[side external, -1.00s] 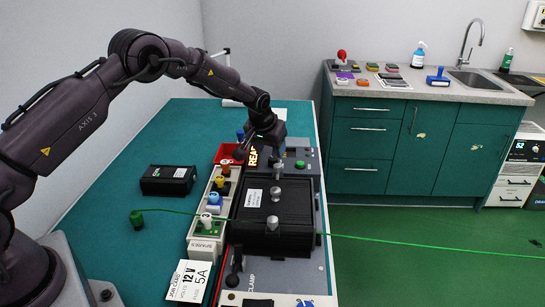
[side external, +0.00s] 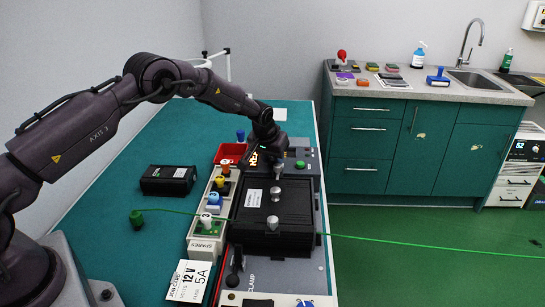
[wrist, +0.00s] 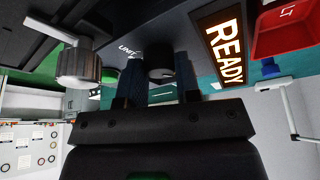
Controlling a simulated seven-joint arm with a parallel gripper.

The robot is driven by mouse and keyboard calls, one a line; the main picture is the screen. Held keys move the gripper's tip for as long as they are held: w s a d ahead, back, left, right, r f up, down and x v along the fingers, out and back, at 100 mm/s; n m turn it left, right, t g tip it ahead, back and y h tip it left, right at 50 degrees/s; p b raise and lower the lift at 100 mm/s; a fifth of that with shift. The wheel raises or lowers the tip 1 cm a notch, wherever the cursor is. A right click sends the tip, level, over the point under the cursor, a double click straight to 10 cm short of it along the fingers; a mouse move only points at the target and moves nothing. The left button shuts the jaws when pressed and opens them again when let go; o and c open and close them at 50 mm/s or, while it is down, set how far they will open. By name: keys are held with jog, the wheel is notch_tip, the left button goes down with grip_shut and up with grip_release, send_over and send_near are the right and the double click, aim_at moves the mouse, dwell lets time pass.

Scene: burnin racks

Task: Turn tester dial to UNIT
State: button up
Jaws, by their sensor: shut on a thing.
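The tester dial (wrist: 160,66) is a dark round knob with the printed word UNIT beside it in the wrist view. My gripper (wrist: 158,82) is shut on the dial, with one finger on each side of it. In the side view my gripper (side external: 272,152) is down at the far end of the equipment row, and it hides the dial. The lit READY sign (wrist: 225,48) is beside the dial, and its first letters show in the side view (side external: 251,160). I cannot tell exactly where the dial's pointer stands.
A red tray (side external: 229,153) lies left of the tester. A black unit (side external: 275,212) with grey knobs sits in the near fixture, beside a pale rack (side external: 205,228) of coloured parts. A black box (side external: 168,180) and a green cable plug (side external: 136,218) are on the teal bench.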

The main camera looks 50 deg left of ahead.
jog(key=shift+m, duration=0.3)
jog(key=m+h, duration=0.1)
jog(key=m, duration=0.2)
jog(key=shift+a+m+h, duration=0.15)
jog(key=shift+m+h, duration=0.15)
jog(key=shift+h, duration=0.1)
jog(key=m+h, duration=0.1)
jog(key=m, duration=0.3)
jog(key=shift+m+h, duration=0.3)
jog(key=shift+h, duration=0.1)
jog(key=m, duration=0.2)
jog(key=m+g+h, duration=0.1)
jog(key=m, duration=0.1)
jog(key=shift+m+h, duration=0.3)
jog(key=shift+a+m+g, duration=0.1)
jog(key=shift+m+g, duration=0.4)
jog(key=shift+m, duration=0.9)
jog(key=shift+m+h, duration=0.3)
jog(key=shift+m, duration=0.3)
